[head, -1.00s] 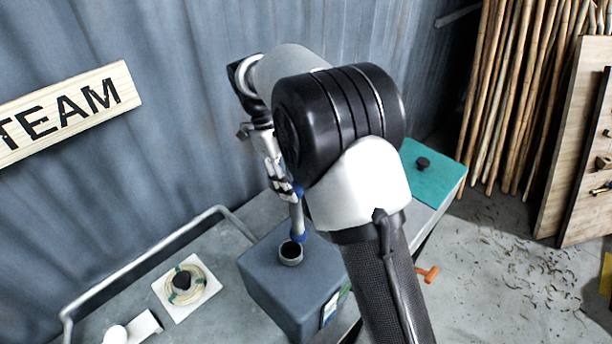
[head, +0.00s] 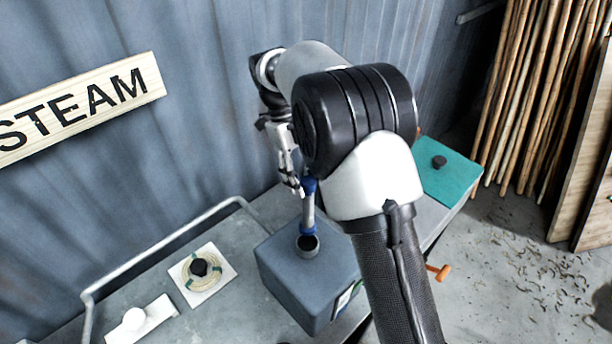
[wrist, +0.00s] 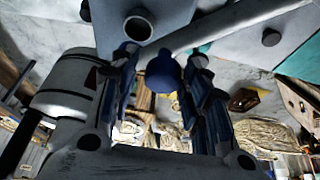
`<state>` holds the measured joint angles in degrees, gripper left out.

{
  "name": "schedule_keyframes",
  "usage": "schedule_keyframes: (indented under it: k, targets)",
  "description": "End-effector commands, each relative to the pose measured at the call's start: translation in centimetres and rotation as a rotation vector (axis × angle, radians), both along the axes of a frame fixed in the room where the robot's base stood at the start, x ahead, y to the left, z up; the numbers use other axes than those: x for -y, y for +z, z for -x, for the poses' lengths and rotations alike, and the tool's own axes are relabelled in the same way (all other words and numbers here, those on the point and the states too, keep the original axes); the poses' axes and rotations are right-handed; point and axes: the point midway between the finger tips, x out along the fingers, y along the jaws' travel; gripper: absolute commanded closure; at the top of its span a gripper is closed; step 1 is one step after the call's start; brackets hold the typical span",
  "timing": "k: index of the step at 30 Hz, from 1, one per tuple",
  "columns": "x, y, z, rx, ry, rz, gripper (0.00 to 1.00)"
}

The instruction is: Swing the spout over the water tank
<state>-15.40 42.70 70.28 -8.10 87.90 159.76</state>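The water tank (head: 285,278) is a dark grey box on the bench with a round filler opening (head: 307,246) on top. The spout (head: 308,212) is a grey tube with blue parts. In the head view its lower blue end appears over or at the opening; its height above the rim is unclear. My gripper (head: 296,187) is just left of the spout's upper blue part. In the wrist view, a blue knob-like part (wrist: 161,74) shows between my spread fingers, with gaps beside it; the tank (wrist: 176,14) and its opening (wrist: 138,25) are at the top.
A metal rail (head: 165,245) runs along the bench's back left. A white plate with a cord coil (head: 200,270) and a white fitting (head: 140,320) lie left of the tank. A teal lid (head: 452,182) is behind right, and an orange handle (head: 438,272) juts out right.

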Motion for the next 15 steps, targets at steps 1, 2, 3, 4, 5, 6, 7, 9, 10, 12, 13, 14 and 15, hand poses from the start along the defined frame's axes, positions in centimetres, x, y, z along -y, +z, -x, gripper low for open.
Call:
schedule_keyframes:
  k: [1, 2, 3, 4, 5, 6, 7, 9, 10, 12, 13, 14, 15]
  targets:
    - [0.05, 0.02, 0.01, -0.001, 0.000, 0.001, 0.51]
    - [0.06, 0.02, 0.01, -0.001, 0.000, 0.001, 0.49]
    - [0.08, 0.01, 0.01, 0.000, 0.000, 0.001, 0.48]
    - [0.10, 0.02, 0.01, -0.001, 0.000, 0.002, 0.48]
    - [0.10, 0.02, 0.02, -0.001, 0.000, 0.002, 0.48]
    - [0.12, 0.02, 0.02, -0.001, 0.000, 0.002, 0.48]
    - [0.12, 0.02, 0.02, -0.001, 0.000, 0.002, 0.48]
    - [0.13, 0.02, 0.02, -0.002, 0.000, 0.003, 0.48]
    - [0.14, 0.03, 0.02, -0.002, 0.000, 0.003, 0.48]
    - [0.13, 0.11, -0.02, -0.002, 0.000, 0.003, 0.48]
    - [0.09, 0.21, -0.06, 0.000, 0.001, 0.003, 0.48]
    - [0.06, 0.37, -0.11, -0.001, 0.001, 0.003, 0.48]
    - [-0.03, 0.67, -0.23, 0.000, 0.001, 0.003, 0.48]
